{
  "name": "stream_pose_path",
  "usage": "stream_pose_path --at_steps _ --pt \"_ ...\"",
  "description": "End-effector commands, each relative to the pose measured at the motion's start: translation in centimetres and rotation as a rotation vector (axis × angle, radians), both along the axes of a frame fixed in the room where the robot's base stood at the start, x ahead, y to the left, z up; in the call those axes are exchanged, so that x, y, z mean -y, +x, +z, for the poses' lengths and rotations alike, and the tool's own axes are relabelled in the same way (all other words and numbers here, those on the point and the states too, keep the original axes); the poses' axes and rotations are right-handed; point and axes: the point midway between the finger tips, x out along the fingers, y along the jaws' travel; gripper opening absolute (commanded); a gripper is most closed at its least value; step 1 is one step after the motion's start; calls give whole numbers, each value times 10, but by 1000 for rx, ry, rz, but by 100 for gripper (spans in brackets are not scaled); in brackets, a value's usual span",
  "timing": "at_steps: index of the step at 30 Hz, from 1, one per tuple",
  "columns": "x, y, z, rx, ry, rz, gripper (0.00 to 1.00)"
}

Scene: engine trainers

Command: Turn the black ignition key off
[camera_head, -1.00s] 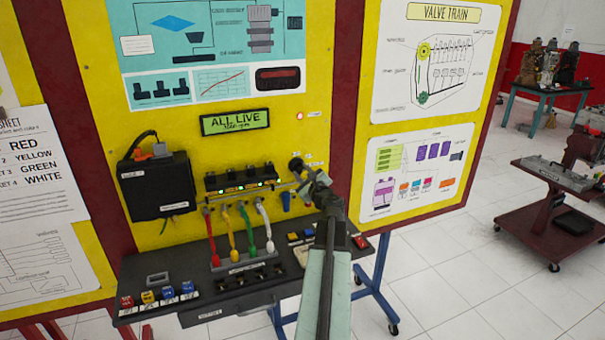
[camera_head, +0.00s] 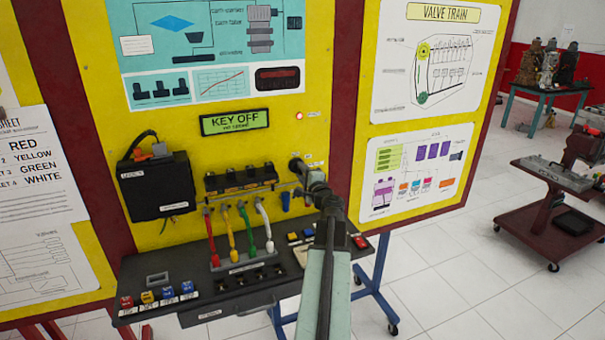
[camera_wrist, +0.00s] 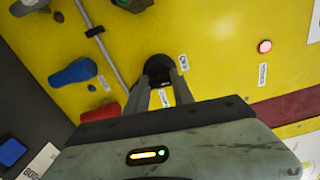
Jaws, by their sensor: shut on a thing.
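The black ignition key (camera_wrist: 158,68) sits in the yellow panel, and in the wrist view only its round dark top shows between my fingers. My gripper (camera_wrist: 161,86) is shut on it, with a finger on each side. In the head view my gripper (camera_head: 300,174) reaches the panel to the right of the coil row, and my wrist hides most of the key.
A row of black coils (camera_head: 240,180) with coloured leads is left of my gripper. A blue lever (camera_wrist: 73,72) and a red one (camera_wrist: 100,113) stick out near it. A dark shelf (camera_head: 190,285) juts out below.

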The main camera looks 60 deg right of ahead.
Motion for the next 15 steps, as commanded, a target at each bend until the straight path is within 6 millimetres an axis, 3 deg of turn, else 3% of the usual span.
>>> stream_pose_path --at_steps 15 --pt "-1 -1 -1 -72 -95 1 0"
